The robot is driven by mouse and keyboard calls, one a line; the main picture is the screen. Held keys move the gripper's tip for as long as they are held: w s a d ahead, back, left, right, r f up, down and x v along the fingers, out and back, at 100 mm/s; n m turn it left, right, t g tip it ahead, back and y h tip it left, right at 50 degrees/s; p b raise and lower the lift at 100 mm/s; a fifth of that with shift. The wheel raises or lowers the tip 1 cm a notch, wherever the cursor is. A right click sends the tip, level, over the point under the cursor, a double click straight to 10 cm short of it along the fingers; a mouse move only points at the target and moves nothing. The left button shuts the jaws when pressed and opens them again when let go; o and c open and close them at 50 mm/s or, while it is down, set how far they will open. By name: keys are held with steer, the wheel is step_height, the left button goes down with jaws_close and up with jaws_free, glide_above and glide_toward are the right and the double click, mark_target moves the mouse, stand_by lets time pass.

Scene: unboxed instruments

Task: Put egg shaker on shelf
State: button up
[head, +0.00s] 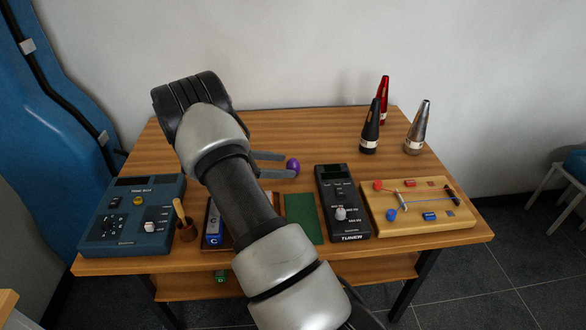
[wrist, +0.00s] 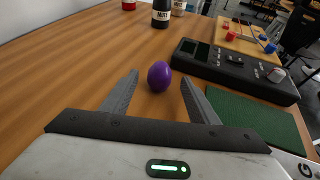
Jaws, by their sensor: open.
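The egg shaker (head: 293,167) is a small purple egg standing on the wooden table, left of the black tuner. In the wrist view the egg shaker (wrist: 159,75) stands just ahead of and between my two fingertips. My gripper (head: 286,164) is open and low over the table, its fingers pointing right toward the egg; it also shows in the wrist view (wrist: 158,80). A lower shelf (head: 180,288) of wood shows under the tabletop, with a green block on it. My arm hides the middle of the table and part of that shelf.
A black tuner (head: 337,190) and a green mat (head: 304,218) lie right and front of the egg. The back middle of the tabletop is clear.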

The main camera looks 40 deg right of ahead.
mark_target(295, 165)
steer(key=x, duration=0.5)
steer(key=shift+d+f+b, duration=0.1)
steer(key=shift+b, duration=0.3)
steer(key=c, duration=1.2)
